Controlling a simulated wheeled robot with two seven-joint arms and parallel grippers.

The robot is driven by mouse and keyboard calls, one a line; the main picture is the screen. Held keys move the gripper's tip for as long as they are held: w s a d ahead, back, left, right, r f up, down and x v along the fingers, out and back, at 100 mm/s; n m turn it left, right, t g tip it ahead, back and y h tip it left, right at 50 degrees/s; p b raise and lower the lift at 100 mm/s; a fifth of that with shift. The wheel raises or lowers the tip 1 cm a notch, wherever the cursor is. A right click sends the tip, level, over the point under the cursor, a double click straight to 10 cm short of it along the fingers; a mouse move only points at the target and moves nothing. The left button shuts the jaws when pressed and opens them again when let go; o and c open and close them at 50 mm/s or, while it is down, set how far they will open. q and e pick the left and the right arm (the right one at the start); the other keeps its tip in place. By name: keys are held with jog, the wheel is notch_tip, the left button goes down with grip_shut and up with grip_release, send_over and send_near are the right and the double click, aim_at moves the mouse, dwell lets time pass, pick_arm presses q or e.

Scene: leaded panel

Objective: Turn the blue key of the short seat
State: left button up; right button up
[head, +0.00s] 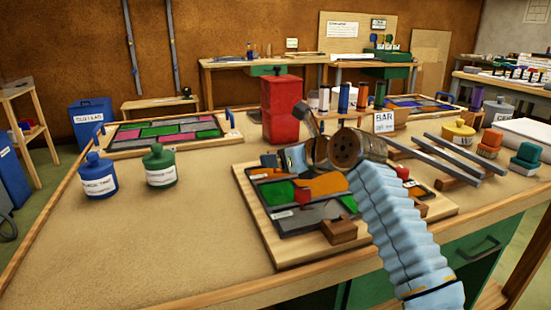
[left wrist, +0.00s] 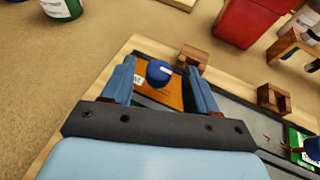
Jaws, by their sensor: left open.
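In the left wrist view, the blue key (left wrist: 158,72), a round knob with a white mark, stands over an orange piece (left wrist: 172,96) near the panel's corner. My open left gripper (left wrist: 160,84) has one finger on each side of it, with visible gaps. In the head view, the same gripper (head: 295,158) is over the back part of the leaded panel (head: 330,212) and hides the key there. A red key (head: 303,194) stands near the panel's middle. Another partly cut-off blue knob (left wrist: 313,149) shows by a green piece at the wrist view's right edge. My right gripper is not in view.
A red box (head: 283,108) stands behind the gripper. Wooden blocks (left wrist: 193,57) edge the panel. Blue (head: 98,180) and green (head: 160,168) bottles stand left; metal bars (head: 445,155) lie right. The front-left tabletop is clear.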

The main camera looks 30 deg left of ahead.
pick_arm(q)
jog(key=b+v, duration=0.1)
jog(key=v, duration=1)
jog(key=shift+d, duration=0.1)
